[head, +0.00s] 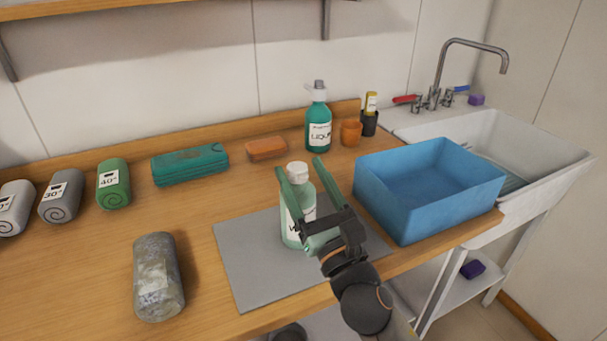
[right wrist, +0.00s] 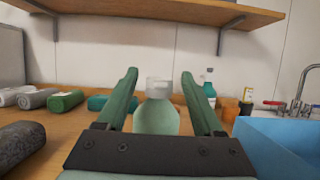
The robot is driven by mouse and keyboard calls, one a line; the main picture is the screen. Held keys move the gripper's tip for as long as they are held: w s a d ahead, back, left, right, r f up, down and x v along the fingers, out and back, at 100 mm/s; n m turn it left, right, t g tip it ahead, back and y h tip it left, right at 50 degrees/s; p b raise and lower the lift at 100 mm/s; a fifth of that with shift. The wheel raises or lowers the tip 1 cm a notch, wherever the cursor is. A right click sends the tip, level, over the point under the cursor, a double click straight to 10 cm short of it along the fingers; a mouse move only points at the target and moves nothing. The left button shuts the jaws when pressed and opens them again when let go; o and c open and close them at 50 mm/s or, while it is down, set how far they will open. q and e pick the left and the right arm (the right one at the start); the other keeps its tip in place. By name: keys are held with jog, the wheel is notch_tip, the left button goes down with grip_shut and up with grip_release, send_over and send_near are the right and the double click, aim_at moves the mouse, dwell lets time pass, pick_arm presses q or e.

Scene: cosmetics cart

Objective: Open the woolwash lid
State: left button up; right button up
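The woolwash bottle (head: 293,229) is pale green with a white label and stands upright on a grey mat (head: 242,265). Its white lid (head: 297,171) is on top and looks shut. My right gripper (head: 303,168) is open, with its green fingers on either side of the bottle's upper part in the head view. In the right wrist view the bottle (right wrist: 156,118) and its lid (right wrist: 159,88) show between the two spread fingers, with gaps on both sides. My left gripper is not in view.
A blue basin (head: 400,205) stands right of the mat, beside the white sink (head: 545,150). A grey rolled towel (head: 158,280) lies left of the mat. A teal bottle (head: 319,125), an orange cup (head: 351,132) and several rolled towels line the back.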

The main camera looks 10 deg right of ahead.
grip_shut()
dwell(0.3)
